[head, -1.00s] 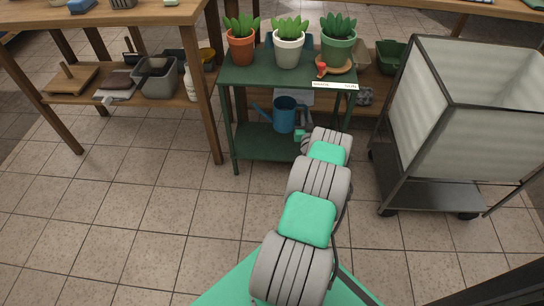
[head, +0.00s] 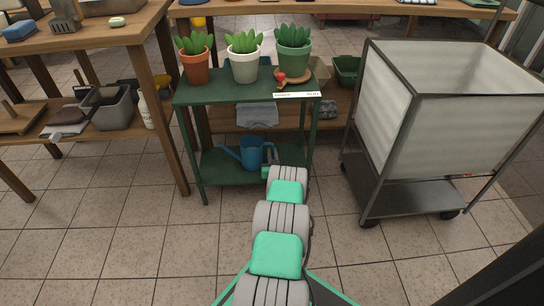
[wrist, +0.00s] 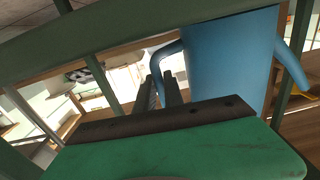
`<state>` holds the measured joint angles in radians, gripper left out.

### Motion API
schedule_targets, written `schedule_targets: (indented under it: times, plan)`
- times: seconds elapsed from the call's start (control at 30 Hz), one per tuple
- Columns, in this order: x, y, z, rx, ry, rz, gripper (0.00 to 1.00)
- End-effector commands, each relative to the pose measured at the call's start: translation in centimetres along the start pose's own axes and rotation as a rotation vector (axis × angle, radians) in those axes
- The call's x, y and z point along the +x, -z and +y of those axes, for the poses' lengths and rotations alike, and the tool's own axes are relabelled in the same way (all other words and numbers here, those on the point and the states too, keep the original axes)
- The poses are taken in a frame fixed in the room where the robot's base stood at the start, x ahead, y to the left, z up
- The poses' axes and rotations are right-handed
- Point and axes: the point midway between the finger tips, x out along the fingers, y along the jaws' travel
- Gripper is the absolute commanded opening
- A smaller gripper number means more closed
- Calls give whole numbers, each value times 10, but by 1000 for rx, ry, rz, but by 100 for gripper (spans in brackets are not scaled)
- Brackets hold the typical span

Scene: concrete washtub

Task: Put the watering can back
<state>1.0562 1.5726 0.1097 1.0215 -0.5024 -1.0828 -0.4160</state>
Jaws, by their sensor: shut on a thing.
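The blue watering can (head: 251,153) is upright at the lower shelf (head: 215,172) of the green plant stand, with its spout to the left. I cannot tell whether its base touches the shelf. In the wrist view its body (wrist: 225,60) fills the upper right, with the spout at the far right. My gripper (wrist: 166,88) is shut on the can's handle (wrist: 165,55), left of the body. In the head view my gripper (head: 269,168) reaches in at the can's right side, and my wrist partly hides it.
Three potted plants (head: 244,60) and a small red-topped item (head: 281,78) stand on the stand's top shelf (head: 225,92). A wheeled cart with a pale bin (head: 440,135) is close on the right. A wooden table (head: 95,40) is on the left. Tiled floor in front is open.

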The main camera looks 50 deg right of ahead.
Motion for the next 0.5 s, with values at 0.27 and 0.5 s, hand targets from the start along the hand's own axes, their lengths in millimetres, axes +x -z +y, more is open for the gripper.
schedule_targets:
  times: [0.27, 0.5]
  plan:
    - [0, -1, 0, 0, 0, 0, 24]
    - [0, -1, 1, 0, -1, 0, 34]
